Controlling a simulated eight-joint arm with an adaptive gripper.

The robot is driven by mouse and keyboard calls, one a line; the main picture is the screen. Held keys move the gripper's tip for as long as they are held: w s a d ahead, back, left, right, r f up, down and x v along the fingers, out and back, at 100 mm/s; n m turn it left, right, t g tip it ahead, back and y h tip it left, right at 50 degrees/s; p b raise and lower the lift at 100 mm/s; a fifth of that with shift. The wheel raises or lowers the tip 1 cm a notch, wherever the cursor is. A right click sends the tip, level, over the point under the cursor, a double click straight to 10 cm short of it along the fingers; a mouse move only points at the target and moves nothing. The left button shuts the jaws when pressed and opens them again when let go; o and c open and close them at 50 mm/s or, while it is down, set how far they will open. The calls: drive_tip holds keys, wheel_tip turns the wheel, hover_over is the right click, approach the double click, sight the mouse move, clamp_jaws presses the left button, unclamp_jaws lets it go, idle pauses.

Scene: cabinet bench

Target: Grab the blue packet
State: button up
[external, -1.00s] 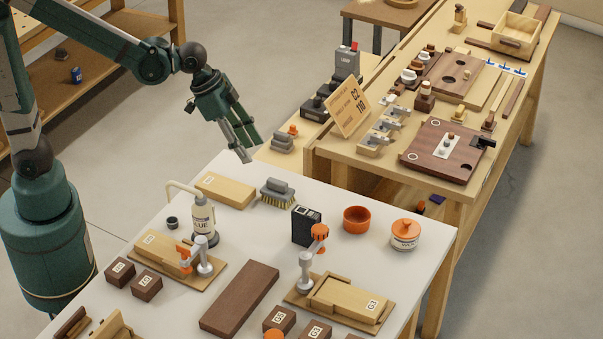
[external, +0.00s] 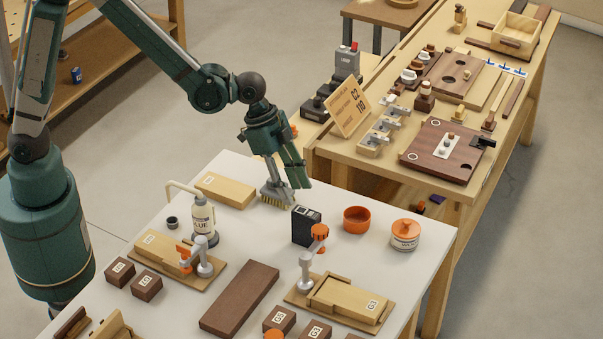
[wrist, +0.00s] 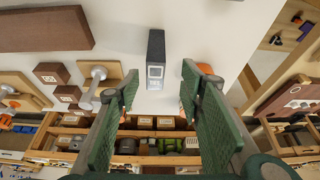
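A small blue item (external: 76,75) with a pale mark sits on the wooden shelf at the far left in the external view; it is too small to tell whether it is a packet. A dark, near-black box (external: 306,227) with a pale label stands on the white table; it also shows in the wrist view (wrist: 155,50), ahead of the fingertips.
An orange bowl (external: 356,220), a lidded jar (external: 405,235), a glue bottle (external: 203,218) and clamped wood blocks stand on the white table (external: 245,247). A wooden bench (external: 320,160) with several fixtures stands behind.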

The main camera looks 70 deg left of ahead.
sight(306, 220)
drive_tip(key=shift+w+d+f+m, duration=0.15)
drive_tip(key=shift+w+d+f, duration=0.1)
drive_tip(key=shift+d+f, duration=0.2)
drive_tip(key=shift+w+d+f+m, duration=0.15)
drive_tip(key=shift+w+d+f, duration=0.05)
drive_tip(key=shift+d+f, duration=0.2)
drive_tip(key=shift+f, duration=0.1)
drive_tip(key=shift+x, duration=1.2)
drive_tip(key=shift+b+x, duration=0.35)
drive_tip(key=shift+x, duration=2.25)
drive_tip(key=shift+s, duration=0.1)
drive_tip(key=shift+c, duration=0.5)
drive_tip(key=c, duration=0.9)
